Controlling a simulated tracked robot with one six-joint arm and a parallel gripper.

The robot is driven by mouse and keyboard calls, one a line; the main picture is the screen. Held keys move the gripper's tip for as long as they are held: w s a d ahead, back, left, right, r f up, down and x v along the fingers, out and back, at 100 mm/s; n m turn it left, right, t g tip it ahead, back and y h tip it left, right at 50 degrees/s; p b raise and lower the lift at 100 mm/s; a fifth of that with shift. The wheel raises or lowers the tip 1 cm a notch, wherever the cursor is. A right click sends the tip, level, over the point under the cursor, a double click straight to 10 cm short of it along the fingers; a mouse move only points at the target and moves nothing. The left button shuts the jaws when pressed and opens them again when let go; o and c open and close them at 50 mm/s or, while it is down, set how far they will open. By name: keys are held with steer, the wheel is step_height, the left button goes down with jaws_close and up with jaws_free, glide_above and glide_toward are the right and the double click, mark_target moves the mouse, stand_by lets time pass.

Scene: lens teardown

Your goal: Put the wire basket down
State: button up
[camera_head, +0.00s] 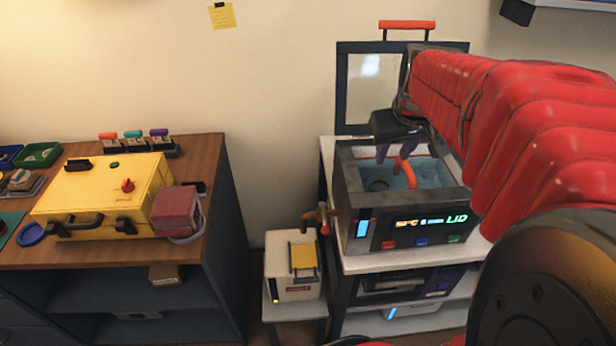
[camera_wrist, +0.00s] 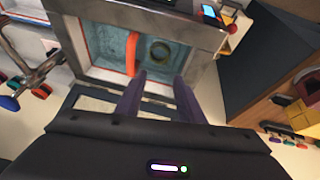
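The wire basket shows mainly as its orange handle (camera_head: 405,168), which rises inside the open bath (camera_head: 348,182) of the grey cleaner. The handle also shows in the wrist view (camera_wrist: 131,55), beside a round dark ring (camera_wrist: 161,50) in the bath. The basket's wire sides cannot be made out. My gripper (camera_head: 397,150) is over the back part of the bath. In the wrist view its two purple fingers (camera_wrist: 160,78) are spread with a gap between them. The handle is near the left fingertip, and I see nothing clamped.
The cleaner's lid (camera_head: 374,88) stands upright behind the bath. Its front display reads LID. A small white container (camera_head: 292,272) with a tap above stands left of the cleaner. A yellow case (camera_head: 105,195) and a red box (camera_head: 178,208) occupy the wooden bench (camera_head: 210,160).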

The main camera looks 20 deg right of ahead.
steer(key=s+a, duration=0.4)
steer(key=a, duration=0.3)
steer(key=s+a+f+n+y, duration=0.1)
steer(key=s+a, duration=0.3)
steer(key=a, duration=0.4)
steer(key=s+a+f+n+t+y, duration=0.1)
steer(key=s+a, duration=0.2)
steer(key=a, duration=0.4)
steer(key=shift+s+a, duration=0.2)
steer(key=shift+s, duration=0.2)
steer(key=shift+c, duration=0.7)
